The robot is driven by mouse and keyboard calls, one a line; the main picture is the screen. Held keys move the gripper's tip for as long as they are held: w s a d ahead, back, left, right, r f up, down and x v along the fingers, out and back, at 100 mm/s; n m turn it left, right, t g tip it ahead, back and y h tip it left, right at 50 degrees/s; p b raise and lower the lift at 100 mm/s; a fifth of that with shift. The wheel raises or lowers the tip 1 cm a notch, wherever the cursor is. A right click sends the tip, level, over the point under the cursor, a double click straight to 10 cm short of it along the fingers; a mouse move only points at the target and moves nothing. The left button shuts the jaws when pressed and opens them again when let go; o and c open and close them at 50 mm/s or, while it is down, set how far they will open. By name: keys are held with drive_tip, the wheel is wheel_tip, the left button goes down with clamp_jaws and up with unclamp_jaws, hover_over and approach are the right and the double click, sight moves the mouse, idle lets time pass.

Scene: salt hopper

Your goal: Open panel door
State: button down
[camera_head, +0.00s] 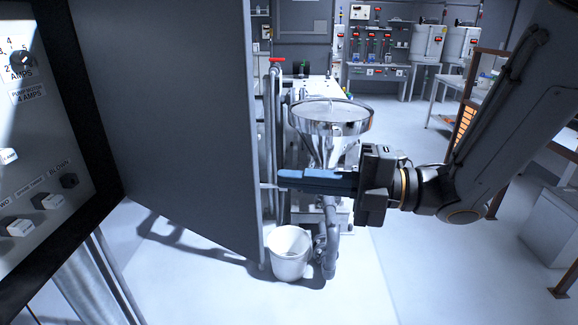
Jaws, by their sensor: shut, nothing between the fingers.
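The panel door (185,110) is a large flat grey sheet that stands swung out from the control panel (40,160) at the left. The panel's face with its labels and knobs is exposed. My gripper (280,181) comes in from the right, with its blue fingers pointing left, closed together and empty. The fingertips are near the door's free right edge. I cannot tell whether they touch it.
A steel hopper (330,118) stands behind my gripper. A white bucket (290,253) sits on the floor below the fingers. Shelves and machines line the back wall. A wooden-framed table (483,92) stands at the right.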

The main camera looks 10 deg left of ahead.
sight(248, 173)
drive_tip(key=w+a+p, duration=0.3)
drive_tip(key=a+p, duration=0.1)
drive_tip(key=a, duration=0.3)
drive_tip(key=shift+w, duration=0.35)
drive_tip(key=shift+a, duration=0.1)
